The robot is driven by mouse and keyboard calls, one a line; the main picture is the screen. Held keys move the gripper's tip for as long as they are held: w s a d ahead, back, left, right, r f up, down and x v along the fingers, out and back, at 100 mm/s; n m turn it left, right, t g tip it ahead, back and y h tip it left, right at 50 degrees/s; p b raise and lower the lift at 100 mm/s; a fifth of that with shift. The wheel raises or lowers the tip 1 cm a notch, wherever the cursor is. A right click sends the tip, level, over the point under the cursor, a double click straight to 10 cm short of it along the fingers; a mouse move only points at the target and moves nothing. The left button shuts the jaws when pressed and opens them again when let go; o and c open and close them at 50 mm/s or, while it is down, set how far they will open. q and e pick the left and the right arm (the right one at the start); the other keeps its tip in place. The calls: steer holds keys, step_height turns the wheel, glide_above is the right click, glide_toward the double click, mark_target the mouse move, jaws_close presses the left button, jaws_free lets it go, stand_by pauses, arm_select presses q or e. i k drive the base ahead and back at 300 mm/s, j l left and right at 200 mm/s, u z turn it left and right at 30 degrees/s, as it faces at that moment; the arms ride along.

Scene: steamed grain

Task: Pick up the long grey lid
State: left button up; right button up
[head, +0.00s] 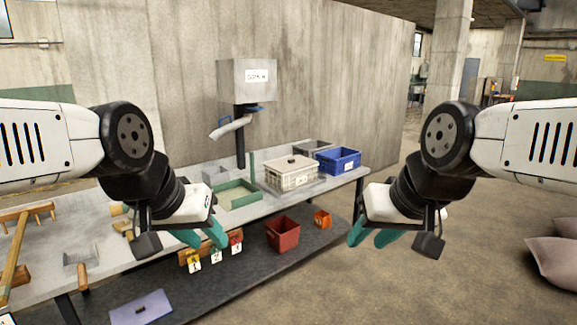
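A flat grey-lilac panel with a small brown knob (140,308) lies on the dark lower shelf at bottom left. A pale lid with a dark handle (292,162) lies on the whitish crate (290,180) on the bench. I cannot tell for sure which is the long grey lid. My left gripper (205,238) hangs in front of the bench, its teal fingers apart and nothing seen between them. My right gripper (371,238) hangs right of the bench end, its teal fingers also apart and empty. Neither touches a lid.
A blue crate (338,160), a green-rimmed tray (238,195) and wooden tools (14,255) are on the bench. A red bin (282,234) and an orange bin (322,218) stand on the lower shelf. A grey box (247,81) hangs above. Open floor lies at right, with sacks (555,258).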

mark_target(295, 162)
steer(key=i+l, duration=0.1)
steer(key=i, duration=1)
steer(key=i+l+u, duration=0.1)
steer(key=i, duration=0.45)
steer(key=i+l, duration=0.15)
steer(key=i, duration=0.4)
steer(key=i+l, duration=0.15)
steer(key=i, duration=0.4)
steer(key=i+l+u, duration=0.1)
steer(key=i, duration=0.45)
